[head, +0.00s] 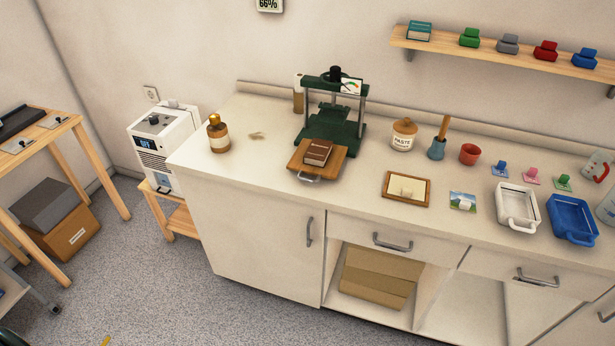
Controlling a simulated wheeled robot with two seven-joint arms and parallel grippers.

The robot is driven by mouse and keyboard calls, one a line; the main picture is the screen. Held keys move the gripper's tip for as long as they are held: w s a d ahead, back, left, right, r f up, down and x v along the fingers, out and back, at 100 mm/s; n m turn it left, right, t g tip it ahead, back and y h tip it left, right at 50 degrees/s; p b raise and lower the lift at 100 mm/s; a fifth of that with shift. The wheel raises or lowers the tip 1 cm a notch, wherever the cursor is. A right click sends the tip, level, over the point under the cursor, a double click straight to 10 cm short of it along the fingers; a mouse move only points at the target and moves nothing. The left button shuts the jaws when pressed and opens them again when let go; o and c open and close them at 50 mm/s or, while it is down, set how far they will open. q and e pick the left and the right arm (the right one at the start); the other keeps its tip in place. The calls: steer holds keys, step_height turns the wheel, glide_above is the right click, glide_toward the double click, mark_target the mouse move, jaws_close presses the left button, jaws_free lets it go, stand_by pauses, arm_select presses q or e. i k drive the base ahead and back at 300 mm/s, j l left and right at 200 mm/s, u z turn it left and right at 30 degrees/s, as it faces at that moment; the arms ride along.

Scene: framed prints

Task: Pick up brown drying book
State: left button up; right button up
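A small brown book (317,152) lies flat on a wooden board (300,166) with a metal handle at its front. The board sits on the counter just in front of a green press (333,115). Nothing rests on top of the book. A teal book (419,30) lies at the left end of the wall shelf. Neither of my grippers shows in the head view.
The white counter (235,171) also holds an amber bottle (218,134), a paste jar (403,136), a framed piece (407,189), and white (517,205) and blue trays (572,218). A white machine (163,141) stands left of it. The grey floor (150,275) in front is mostly clear.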

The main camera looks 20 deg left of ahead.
mark_target(318, 152)
steer(key=i+l+u, duration=0.35)
steer(key=i, duration=0.15)
steer(key=i+l+u, duration=0.35)
steer(key=i+l, duration=0.1)
